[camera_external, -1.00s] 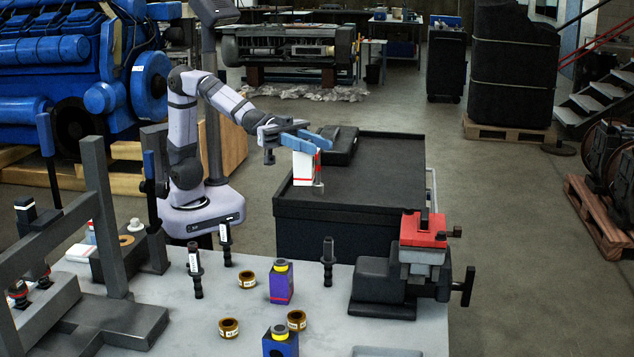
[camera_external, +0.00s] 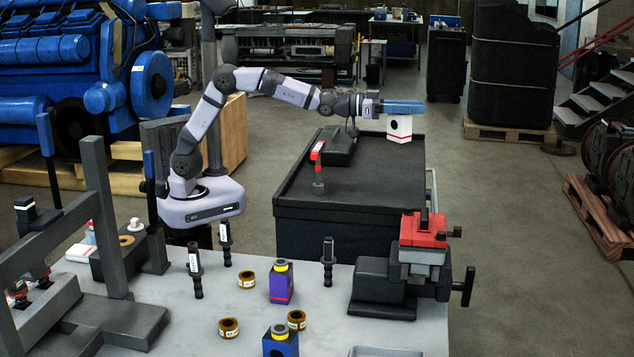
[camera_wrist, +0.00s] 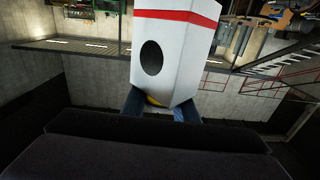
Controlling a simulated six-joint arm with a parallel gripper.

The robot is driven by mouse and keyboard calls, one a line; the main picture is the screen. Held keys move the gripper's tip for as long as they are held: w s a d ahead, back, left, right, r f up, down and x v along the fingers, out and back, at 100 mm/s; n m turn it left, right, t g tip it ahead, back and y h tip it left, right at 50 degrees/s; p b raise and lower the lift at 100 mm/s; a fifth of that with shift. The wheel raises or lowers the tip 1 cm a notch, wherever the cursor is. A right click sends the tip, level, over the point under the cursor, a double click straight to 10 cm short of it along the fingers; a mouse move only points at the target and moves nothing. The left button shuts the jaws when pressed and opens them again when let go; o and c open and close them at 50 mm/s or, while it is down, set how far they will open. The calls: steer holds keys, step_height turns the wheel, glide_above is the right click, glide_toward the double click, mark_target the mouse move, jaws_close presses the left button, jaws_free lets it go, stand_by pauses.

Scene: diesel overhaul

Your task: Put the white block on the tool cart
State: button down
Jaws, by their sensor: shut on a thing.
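The white block (camera_external: 399,128) has a red band and a black round spot. My gripper (camera_external: 402,107) is shut on it and holds it in the air over the far right part of the tool cart (camera_external: 366,205). The block also shows in the wrist view (camera_wrist: 172,55), between the blue fingers of my gripper (camera_wrist: 160,106). The cart is black with a raised rim and a flat top.
On the cart top, a dark case (camera_external: 333,147) lies at the back left and a red-and-grey tool (camera_external: 318,165) stands near the left edge. The middle and right of the top are clear. A vise (camera_external: 415,265) stands on the near workbench.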

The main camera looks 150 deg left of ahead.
steer(key=s+a+f+n+g+y+p, duration=0.25)
steer(key=s+a+n+g, duration=0.2)
steer(key=s+a, duration=1.15)
step_height(320, 180, down, 14)
steer(key=g+p, duration=0.1)
steer(key=p, duration=0.1)
steer(key=shift+s+a+y, duration=0.2)
steer(key=shift+y, duration=0.15)
steer(key=shift+f+b, duration=0.5)
steer(key=shift+f, duration=0.05)
